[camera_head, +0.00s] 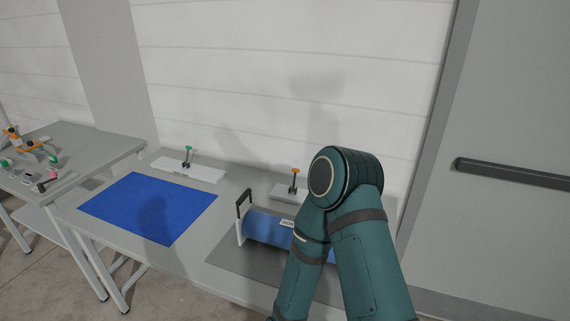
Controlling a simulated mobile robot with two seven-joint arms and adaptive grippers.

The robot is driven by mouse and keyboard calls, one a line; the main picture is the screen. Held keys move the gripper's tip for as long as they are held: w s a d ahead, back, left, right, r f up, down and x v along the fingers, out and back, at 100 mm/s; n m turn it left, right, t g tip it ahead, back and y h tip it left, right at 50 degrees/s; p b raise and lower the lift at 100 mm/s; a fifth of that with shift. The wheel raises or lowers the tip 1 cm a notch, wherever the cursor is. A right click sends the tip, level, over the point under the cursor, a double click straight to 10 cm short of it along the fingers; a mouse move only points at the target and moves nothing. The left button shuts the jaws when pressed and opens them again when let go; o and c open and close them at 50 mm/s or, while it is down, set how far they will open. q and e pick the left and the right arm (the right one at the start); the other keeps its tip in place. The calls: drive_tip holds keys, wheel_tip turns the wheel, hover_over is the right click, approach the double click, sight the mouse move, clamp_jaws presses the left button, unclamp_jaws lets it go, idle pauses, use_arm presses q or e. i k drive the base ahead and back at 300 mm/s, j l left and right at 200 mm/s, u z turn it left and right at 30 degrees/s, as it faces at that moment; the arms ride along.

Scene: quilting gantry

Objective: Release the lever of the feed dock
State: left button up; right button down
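Two small levers stand on the table at the wall, and I cannot tell which belongs to the feed dock. One lever with a green knob (188,150) stands upright on a long white base (205,172). The other lever, with an orange knob (294,172), stands upright on a white base (283,194) partly hidden by my arm. A blue roll (262,226) with a black handle (241,203) and a small white label lies in front of the orange-knobbed lever. My bent teal arm covers the roll's right part. Neither gripper shows.
A blue sheet (150,206) lies flat on the grey table (185,262). A darker grey mat (232,276) lies under the roll. A second table at the left holds small clamps and fixtures (32,146). A white wall stands behind; a grey door with a dark bar (515,173) is at right.

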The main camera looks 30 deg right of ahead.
sight(294, 170)
drive_tip(key=i+l, duration=0.1)
drive_tip(key=i, duration=0.35)
drive_tip(key=i+l, duration=0.1)
drive_tip(key=i, duration=0.35)
drive_tip(key=l+u, duration=0.1)
drive_tip(key=i+j, duration=0.1)
